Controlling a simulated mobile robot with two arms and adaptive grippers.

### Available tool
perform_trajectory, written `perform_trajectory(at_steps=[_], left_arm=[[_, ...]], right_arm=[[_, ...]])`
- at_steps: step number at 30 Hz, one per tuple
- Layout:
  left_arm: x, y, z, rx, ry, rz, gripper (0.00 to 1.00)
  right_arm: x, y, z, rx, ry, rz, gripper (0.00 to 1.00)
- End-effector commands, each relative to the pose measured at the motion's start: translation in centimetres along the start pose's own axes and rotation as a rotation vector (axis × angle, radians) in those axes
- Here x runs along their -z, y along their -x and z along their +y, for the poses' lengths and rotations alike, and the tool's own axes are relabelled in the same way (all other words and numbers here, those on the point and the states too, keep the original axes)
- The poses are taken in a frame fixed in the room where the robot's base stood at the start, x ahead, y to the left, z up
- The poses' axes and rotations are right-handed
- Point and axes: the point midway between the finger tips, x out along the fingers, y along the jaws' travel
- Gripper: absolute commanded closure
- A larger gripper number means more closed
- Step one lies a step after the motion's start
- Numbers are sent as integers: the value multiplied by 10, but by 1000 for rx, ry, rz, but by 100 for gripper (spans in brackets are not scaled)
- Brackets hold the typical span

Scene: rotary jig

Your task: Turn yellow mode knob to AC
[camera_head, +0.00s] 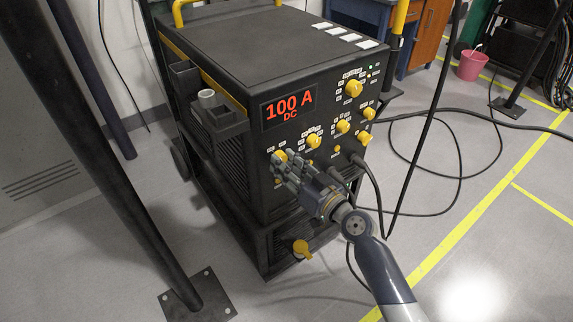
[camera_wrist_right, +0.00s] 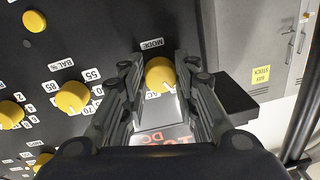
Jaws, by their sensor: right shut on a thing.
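The yellow mode knob (camera_head: 280,156) is at the lower left of the front panel of a black welding machine (camera_head: 258,190). It also shows in the right wrist view (camera_wrist_right: 160,74), between my finger pads, with a MODE label on one side and an AC label on the other. My right gripper (camera_head: 284,162) is shut on this knob, and its fingers partly hide it in the head view. The red display (camera_head: 288,107) reads 100 A and DC. My left gripper is not in view.
Other yellow knobs (camera_head: 313,141) sit close to the right on the panel. A lower yellow handle (camera_head: 301,248) is below. Black cables (camera_head: 372,185) hang from the front and loop over the floor at right. A dark post (camera_head: 110,160) stands at left.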

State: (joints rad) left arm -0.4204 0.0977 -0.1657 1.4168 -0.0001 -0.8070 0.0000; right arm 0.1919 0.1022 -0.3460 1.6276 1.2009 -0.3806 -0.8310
Motion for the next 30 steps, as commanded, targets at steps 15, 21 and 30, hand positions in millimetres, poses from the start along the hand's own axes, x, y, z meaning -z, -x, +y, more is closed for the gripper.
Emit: perform_trajectory(at_steps=[15,21,30], left_arm=[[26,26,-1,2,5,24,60],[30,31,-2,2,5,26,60],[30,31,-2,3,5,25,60]], right_arm=[[-2,0,-1,3,-358,19,96],[-1,0,-2,5,-549,29,96],[-1,0,-3,6,-805,43,96]])
